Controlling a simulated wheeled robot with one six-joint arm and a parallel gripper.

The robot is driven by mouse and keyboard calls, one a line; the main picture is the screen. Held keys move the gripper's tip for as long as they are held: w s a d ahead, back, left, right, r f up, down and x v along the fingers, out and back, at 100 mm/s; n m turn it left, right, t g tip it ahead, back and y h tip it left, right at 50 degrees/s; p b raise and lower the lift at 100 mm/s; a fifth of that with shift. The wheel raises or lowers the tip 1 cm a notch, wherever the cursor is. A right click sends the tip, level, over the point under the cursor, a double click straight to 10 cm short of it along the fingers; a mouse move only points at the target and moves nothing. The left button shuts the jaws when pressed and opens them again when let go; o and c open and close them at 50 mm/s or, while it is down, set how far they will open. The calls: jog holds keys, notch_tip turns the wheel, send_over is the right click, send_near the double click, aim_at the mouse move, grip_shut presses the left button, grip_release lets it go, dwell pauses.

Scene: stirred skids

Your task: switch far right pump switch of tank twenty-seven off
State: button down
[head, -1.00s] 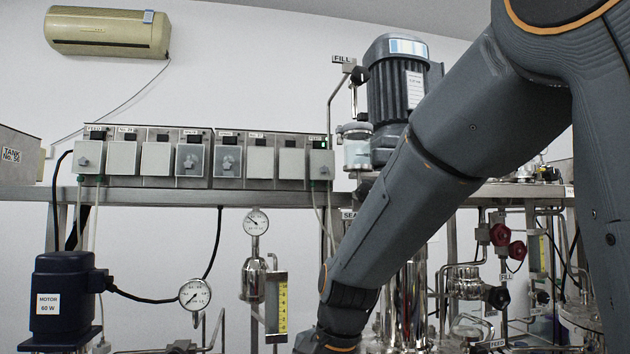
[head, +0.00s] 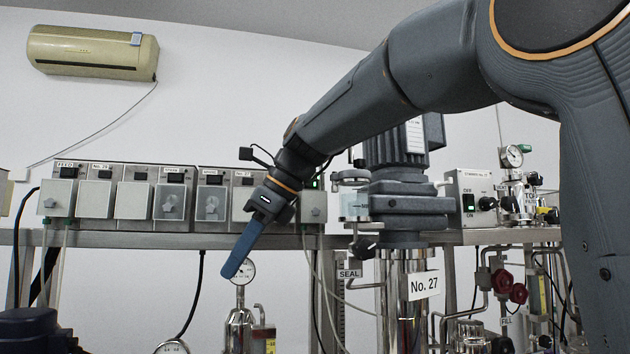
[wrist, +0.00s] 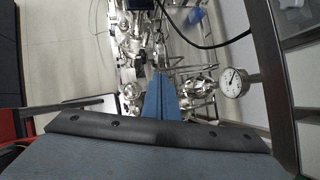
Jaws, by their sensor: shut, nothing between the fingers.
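A row of switch boxes stands on a steel shelf. The far right box (head: 312,207) has a grey cover and a green light near its top, and my wrist overlaps the row just left of it. The cover hides any switch under it. The tank label "No. 27" (head: 424,285) is on a steel column right of the row. My gripper (head: 236,271) is shut and empty, pointing down and left in front of the shelf, below the boxes. In the wrist view its blue fingers (wrist: 160,92) are together, with pipework beyond.
A round gauge (head: 242,271) is right behind my fingertips. Red valve knobs (head: 502,285) and pipes fill the lower right.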

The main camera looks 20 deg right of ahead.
jog(key=w+d+r+n+t+h+b, duration=0.1)
jog(key=w+d+r+n+t, duration=0.2)
jog(key=r, duration=0.7)
jog(key=w+d+r+t+b, duration=0.1)
jog(key=w+d+r, duration=0.35)
jog(key=r, duration=0.45)
jog(key=n+t+h, duration=0.1)
jog(key=t+h, duration=0.1)
jog(key=h, duration=0.2)
send_near(309, 186)
jog(key=v, duration=0.5)
jog(key=shift+w+f, duration=0.1)
jog(key=shift+w, duration=0.1)
jog(key=shift+f, duration=0.1)
jog(key=b+x, duration=0.1)
jog(key=x, duration=0.9)
